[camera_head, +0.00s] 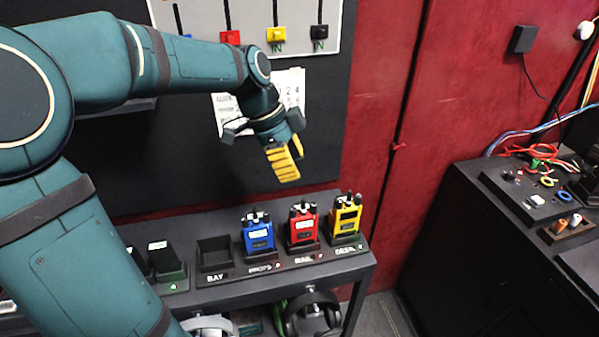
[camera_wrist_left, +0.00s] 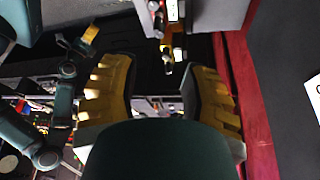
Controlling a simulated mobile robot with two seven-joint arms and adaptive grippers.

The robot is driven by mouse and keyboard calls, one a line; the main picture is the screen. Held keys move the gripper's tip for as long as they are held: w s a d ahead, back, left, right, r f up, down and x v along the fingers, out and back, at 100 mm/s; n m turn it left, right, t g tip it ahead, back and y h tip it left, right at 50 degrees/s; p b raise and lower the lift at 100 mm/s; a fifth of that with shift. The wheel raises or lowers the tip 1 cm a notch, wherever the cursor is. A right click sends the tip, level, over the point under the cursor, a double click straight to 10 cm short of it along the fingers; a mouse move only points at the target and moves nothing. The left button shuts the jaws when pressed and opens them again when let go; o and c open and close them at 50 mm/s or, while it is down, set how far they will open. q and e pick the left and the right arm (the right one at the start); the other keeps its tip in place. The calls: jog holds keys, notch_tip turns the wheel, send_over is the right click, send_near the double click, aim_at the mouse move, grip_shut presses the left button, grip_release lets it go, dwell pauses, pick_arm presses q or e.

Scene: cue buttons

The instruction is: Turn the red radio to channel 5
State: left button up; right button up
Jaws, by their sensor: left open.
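The red radio (camera_head: 303,228) stands upright in its dark holder on the bench, between the blue radio (camera_head: 258,236) and the yellow radio (camera_head: 345,218). It has black knobs on top and a small pale display whose channel I cannot read. My left gripper (camera_head: 285,162), with yellow fingers, hangs above and behind the radios, apart from them. In the left wrist view its fingers (camera_wrist_left: 160,85) are spread, with nothing gripped. A yellow-tipped teal arm at the left of that view seems to be my right gripper (camera_wrist_left: 90,34); its opening is too small to judge.
An empty holder (camera_head: 214,254) marked BAY sits left of the blue radio. A wall panel (camera_head: 250,20) with coloured sliders and a paper chart (camera_head: 291,88) are behind my left gripper. A dark cabinet (camera_head: 480,250) with wires stands at right.

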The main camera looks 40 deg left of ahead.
aim_at(312, 204)
pick_arm(q)
jog(key=d+f+n, duration=0.1)
jog(key=f, duration=0.2)
jog(key=w+d+f+n+t+p, duration=0.1)
jog(key=f, duration=0.3)
jog(key=w+d+f+n+y+p, duration=0.1)
jog(key=d+f, duration=0.1)
jog(key=f, duration=0.2)
jog(key=shift+n, duration=0.4)
pick_arm(e)
jog(key=r, duration=0.1)
jog(key=w+r, duration=0.1)
jog(key=r, duration=0.1)
jog(key=shift+d, duration=0.1)
jog(key=shift+r, duration=0.1)
pick_arm(q)
grip_shut()
